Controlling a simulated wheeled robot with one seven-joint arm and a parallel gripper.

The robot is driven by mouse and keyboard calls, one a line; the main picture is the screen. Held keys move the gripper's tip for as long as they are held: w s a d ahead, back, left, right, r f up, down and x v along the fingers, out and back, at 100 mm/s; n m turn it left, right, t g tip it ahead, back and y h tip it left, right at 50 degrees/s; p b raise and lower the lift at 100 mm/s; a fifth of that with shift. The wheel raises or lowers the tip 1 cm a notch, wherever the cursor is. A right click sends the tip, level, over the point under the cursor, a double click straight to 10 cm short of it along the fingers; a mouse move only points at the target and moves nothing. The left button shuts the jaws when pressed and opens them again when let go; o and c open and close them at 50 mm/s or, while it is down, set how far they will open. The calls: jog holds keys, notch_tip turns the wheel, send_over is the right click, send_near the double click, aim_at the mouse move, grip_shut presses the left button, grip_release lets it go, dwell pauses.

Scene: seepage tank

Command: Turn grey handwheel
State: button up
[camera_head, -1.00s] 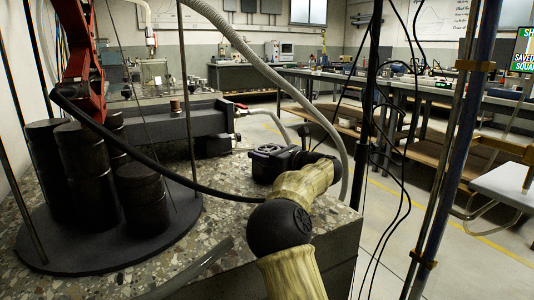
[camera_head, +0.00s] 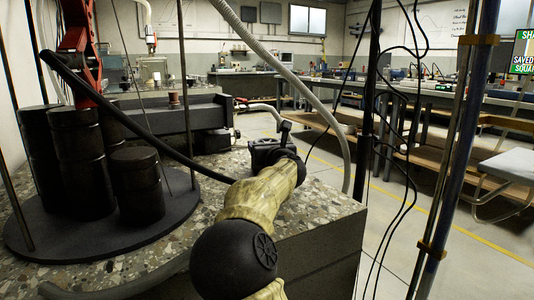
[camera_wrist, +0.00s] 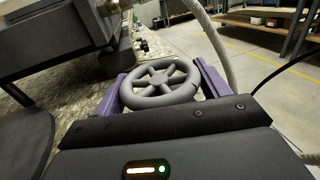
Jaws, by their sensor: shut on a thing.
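The grey handwheel (camera_wrist: 158,78) is a spoked ring with a round hub, in the middle of the wrist view. My gripper (camera_wrist: 160,72) has its two purple fingers on either side of the wheel, one left and one right, and is shut on it. In the head view my gripper (camera_head: 274,150) is over the right part of the speckled stone top (camera_head: 222,172). I cannot make out the wheel clearly there, as my gripper and wrist cover that spot.
Dark weights (camera_head: 82,165) stand on a round plate (camera_head: 165,228) at the left. A grey hose (camera_head: 300,78) curves down behind my gripper. A black pole (camera_head: 367,110) and blue pole (camera_head: 462,140) with loose cables stand at the right. Open floor (camera_head: 400,215) lies beyond the stone edge.

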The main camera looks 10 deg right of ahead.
jog(key=m+h, duration=0.1)
jog(key=h, duration=0.1)
jog(key=m+h, duration=0.1)
jog(key=h, duration=0.1)
jog(key=shift+a+f+m, duration=0.1)
jog(key=shift+a+m, duration=0.05)
jog(key=shift+m, duration=0.25)
jog(key=h, duration=0.1)
jog(key=m+g+h+p, duration=0.1)
jog(key=m+h, duration=0.1)
jog(key=h, duration=0.1)
jog(key=shift+r+p, duration=0.25)
jog(key=shift+p, duration=0.05)
jog(key=m+g+h+p, duration=0.1)
jog(key=m+h+p, duration=0.1)
jog(key=p, duration=0.1)
jog(key=m+g+h+p, duration=0.2)
jog(key=p, duration=0.2)
jog(key=shift+d+r+h, duration=0.2)
jog(key=shift+h, duration=0.2)
jog(key=m+g+h+p, duration=0.1)
jog(key=p, duration=0.2)
jog(key=shift+f, duration=0.15)
jog(key=shift+p, duration=0.35)
jog(key=shift+f+m+g+h+p, duration=0.2)
jog(key=shift+m+g+h+p, duration=0.1)
jog(key=shift+g+h, duration=0.15)
jog(key=o, duration=1)
